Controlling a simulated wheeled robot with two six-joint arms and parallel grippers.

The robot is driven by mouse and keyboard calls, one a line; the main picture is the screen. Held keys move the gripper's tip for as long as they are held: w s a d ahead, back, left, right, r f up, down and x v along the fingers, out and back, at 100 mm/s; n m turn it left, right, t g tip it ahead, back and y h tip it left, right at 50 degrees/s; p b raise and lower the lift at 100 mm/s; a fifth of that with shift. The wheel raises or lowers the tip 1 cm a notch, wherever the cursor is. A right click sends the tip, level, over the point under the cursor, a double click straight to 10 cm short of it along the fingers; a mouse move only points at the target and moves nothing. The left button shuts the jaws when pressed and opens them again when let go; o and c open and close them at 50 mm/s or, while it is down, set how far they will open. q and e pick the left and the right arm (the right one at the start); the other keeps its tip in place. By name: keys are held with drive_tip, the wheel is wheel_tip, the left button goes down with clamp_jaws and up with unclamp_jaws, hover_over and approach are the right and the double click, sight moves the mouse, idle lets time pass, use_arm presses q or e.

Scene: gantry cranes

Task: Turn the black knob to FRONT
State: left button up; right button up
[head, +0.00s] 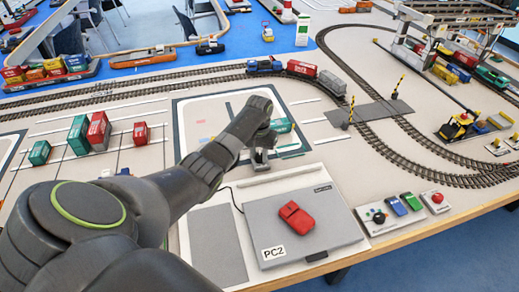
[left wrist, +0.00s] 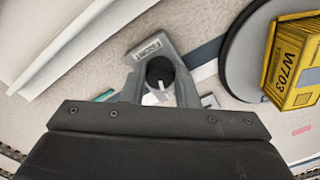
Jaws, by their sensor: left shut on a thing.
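A black round knob (left wrist: 160,73) shows in the left wrist view, between the two fingers of my left gripper (left wrist: 161,90). The gripper is shut on it. A grey plate marked FRONT (left wrist: 151,49) lies just beyond the knob. A small white mark shows on the knob's near side, away from that plate. In the head view my left gripper (head: 262,160) points down at the pale mat behind the grey PC2 case, and the knob there is hidden. My right gripper is not in view.
A yellow W703 block (left wrist: 294,62) sits on a grey disc in the left wrist view. In the head view a teal container (head: 282,126) is beside the gripper.

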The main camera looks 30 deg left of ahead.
use_arm(q)
drive_tip(key=m, duration=0.1)
drive_tip(key=m+p, duration=0.1)
drive_tip(key=shift+r+m, duration=0.25)
drive_tip(key=shift+m, duration=0.15)
drive_tip(key=m+p, duration=0.1)
drive_tip(key=m, duration=0.2)
drive_tip(key=shift+a+m+p, duration=0.1)
drive_tip(key=shift+m+p, duration=0.2)
drive_tip(key=shift+p, duration=0.1)
drive_tip(key=m, duration=0.3)
drive_tip(key=shift+w+f+m+p, duration=0.1)
drive_tip(key=shift+m+p, duration=0.2)
drive_tip(key=shift+p, duration=0.05)
drive_tip(key=m, duration=0.4)
drive_tip(key=shift+w+a+m, duration=0.1)
drive_tip(key=shift+m, duration=0.2)
drive_tip(key=m, duration=0.4)
drive_tip(key=shift+w+m, duration=0.1)
drive_tip(key=shift+m, duration=0.2)
drive_tip(key=m, duration=0.9)
drive_tip(key=shift+w, duration=0.1)
drive_tip(key=shift+m+b, duration=0.35)
drive_tip(key=shift+m, duration=1.55)
